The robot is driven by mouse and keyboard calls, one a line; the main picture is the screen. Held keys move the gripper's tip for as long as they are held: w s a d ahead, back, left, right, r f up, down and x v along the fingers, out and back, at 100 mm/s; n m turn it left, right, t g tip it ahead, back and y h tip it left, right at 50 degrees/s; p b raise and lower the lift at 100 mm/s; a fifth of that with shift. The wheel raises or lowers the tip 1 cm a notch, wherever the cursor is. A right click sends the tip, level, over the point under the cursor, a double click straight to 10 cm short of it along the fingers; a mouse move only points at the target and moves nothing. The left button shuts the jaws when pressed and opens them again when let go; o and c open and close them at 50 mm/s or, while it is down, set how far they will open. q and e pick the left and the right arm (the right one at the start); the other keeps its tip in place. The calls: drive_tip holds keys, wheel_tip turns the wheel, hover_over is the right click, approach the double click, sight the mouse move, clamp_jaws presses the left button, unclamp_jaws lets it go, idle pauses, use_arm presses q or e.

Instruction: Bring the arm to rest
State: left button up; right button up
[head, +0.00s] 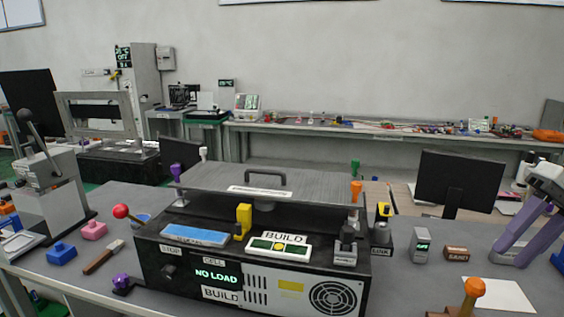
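My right gripper (510,254) is at the right edge. Its two purple fingers point down and left over the table, with a gap between them and nothing held. My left gripper is out of view. A black test station (250,285) stands at the centre front. It has a raised grey lid plate (265,184), a lit "NO LOAD" display (216,276) and a "BUILD" panel (278,247). A lever with a red ball (121,211) is at its left. A lever with an orange knob (474,287) stands at the front right.
A grey lever press (50,185) stands at the left. Blue (61,253) and pink (93,230) blocks lie near it. A grey box (421,245), a brown block (456,253) and a white sheet (498,295) lie near my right gripper. A dark monitor (458,182) stands behind.

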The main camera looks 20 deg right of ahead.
drive_tip(key=s+d+f+m+t+y, duration=0.2)
drive_tip(key=s+f+y, duration=0.1)
drive_tip(key=s+f, duration=0.4)
drive_tip(key=s+a+f+m+t+y, duration=0.2)
drive_tip(key=s+a+f+m+t, duration=0.25)
drive_tip(key=f, duration=0.55)
drive_tip(key=s+a+f+m+t+y, duration=0.2)
drive_tip(key=s+a+f+m, duration=0.2)
drive_tip(key=s+a+f, duration=0.45)
wheel_tip(320, 180, down, 24)
drive_tip(key=s+a+n+g+h, duration=0.2)
drive_tip(key=s+n+g+h, duration=0.1)
drive_tip(key=n+g+h, duration=0.65)
drive_tip(key=w+a+r+n+t+h, duration=0.2)
drive_tip(key=w+a+r+n+t, duration=0.55)
drive_tip(key=w+a+n, duration=0.45)
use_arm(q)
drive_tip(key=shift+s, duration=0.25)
use_arm(e)
drive_tip(key=a+m, duration=0.4)
drive_tip(key=a, duration=0.8)
drive_tip(key=shift+w+f+m+t+y, duration=0.15)
drive_tip(key=shift+f+m+t+y, duration=0.1)
drive_tip(key=shift+m+t+y, duration=0.15)
